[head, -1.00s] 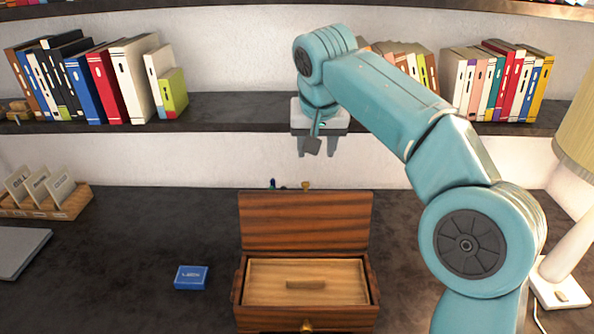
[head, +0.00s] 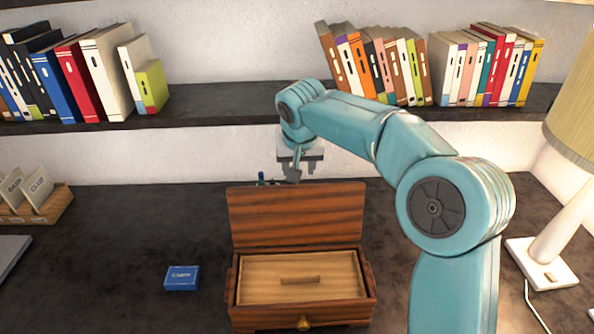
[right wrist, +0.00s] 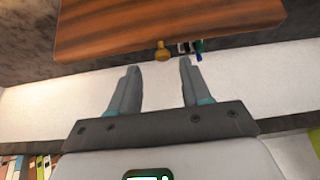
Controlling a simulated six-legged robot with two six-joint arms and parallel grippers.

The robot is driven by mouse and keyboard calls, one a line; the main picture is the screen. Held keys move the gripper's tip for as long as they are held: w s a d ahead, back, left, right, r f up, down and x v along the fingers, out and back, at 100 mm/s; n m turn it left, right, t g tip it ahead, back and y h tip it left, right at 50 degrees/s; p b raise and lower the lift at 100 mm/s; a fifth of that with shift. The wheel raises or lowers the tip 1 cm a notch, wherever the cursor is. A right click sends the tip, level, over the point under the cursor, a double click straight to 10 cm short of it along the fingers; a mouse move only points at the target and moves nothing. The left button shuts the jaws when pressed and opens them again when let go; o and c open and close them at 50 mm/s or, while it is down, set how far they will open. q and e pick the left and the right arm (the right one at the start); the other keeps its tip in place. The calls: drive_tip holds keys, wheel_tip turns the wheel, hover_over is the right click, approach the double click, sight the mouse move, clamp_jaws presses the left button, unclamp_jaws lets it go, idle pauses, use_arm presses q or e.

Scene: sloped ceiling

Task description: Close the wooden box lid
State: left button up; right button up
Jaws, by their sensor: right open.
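The wooden box (head: 303,318) stands on the dark desk with its striped lid (head: 297,215) raised upright at the back. A lighter wooden inner panel (head: 270,280) with a small handle lies inside the box. My right gripper (head: 298,172) is just behind and above the top edge of the lid, open and empty. In the right wrist view the open fingers (right wrist: 155,90) point toward the lid (right wrist: 165,25), apart from it. My left gripper is not in view.
A blue card box (head: 181,278) lies left of the wooden box. A card holder (head: 40,210) is at far left and a lamp (head: 545,265) at right. A shelf (head: 220,103) with books runs behind.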

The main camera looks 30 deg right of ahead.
drive_tip(key=x, duration=0.3)
drive_tip(key=shift+w, duration=0.25)
drive_tip(key=shift+w+a+f, duration=0.1)
drive_tip(key=shift+f, duration=0.15)
drive_tip(key=shift+f, duration=0.1)
drive_tip(key=shift+c, duration=0.4)
drive_tip(key=shift+w, duration=0.1)
drive_tip(key=c, duration=0.5)
clamp_jaws()
